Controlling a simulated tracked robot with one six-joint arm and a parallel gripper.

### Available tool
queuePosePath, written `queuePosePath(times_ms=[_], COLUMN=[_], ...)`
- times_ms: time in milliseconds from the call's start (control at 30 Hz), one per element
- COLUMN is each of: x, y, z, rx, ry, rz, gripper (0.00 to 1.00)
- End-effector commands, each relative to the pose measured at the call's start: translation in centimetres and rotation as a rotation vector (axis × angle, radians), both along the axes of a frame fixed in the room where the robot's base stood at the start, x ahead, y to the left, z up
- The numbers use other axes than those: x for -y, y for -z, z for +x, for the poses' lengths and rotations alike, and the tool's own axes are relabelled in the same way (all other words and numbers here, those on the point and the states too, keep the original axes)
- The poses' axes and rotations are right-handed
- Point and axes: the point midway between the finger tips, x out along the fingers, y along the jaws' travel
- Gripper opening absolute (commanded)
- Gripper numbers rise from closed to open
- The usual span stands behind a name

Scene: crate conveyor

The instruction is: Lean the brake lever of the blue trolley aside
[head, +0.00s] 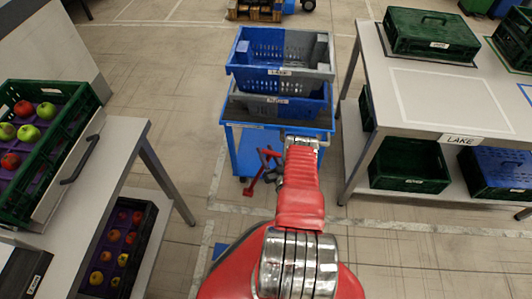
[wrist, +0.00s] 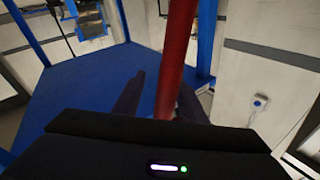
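The blue trolley (head: 245,150) stands ahead of me, with two blue-and-grey crates (head: 280,70) stacked on it. Its red brake lever (head: 258,170) shows at the near side, left of my wrist, partly hidden by my arm. In the wrist view the lever (wrist: 177,50) is a red bar running down between the two dark fingers of my gripper (wrist: 162,84). The fingers are apart. A gap shows between the left finger and the bar; the right finger is close to the bar, and whether it touches cannot be told. The trolley's blue deck (wrist: 80,90) lies beyond.
A table (head: 440,100) with green crates and a LAKE label stands close on the trolley's right. On the left, a table (head: 125,140) carries a green crate (head: 45,140) of apples. Floor is clear between the left table and the trolley.

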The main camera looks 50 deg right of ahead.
Motion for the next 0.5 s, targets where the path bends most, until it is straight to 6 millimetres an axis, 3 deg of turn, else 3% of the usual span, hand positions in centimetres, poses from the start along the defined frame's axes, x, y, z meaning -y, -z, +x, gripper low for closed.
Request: queuePosePath(times_ms=[267,500], x=[-0.5,-1.8], y=[0.3,1.0], z=[-1.5,-5.2], rx=[-0.001,0.0], ry=[0.001,0.004], rz=[-0.001,0.002], gripper=[0.38,0.38])
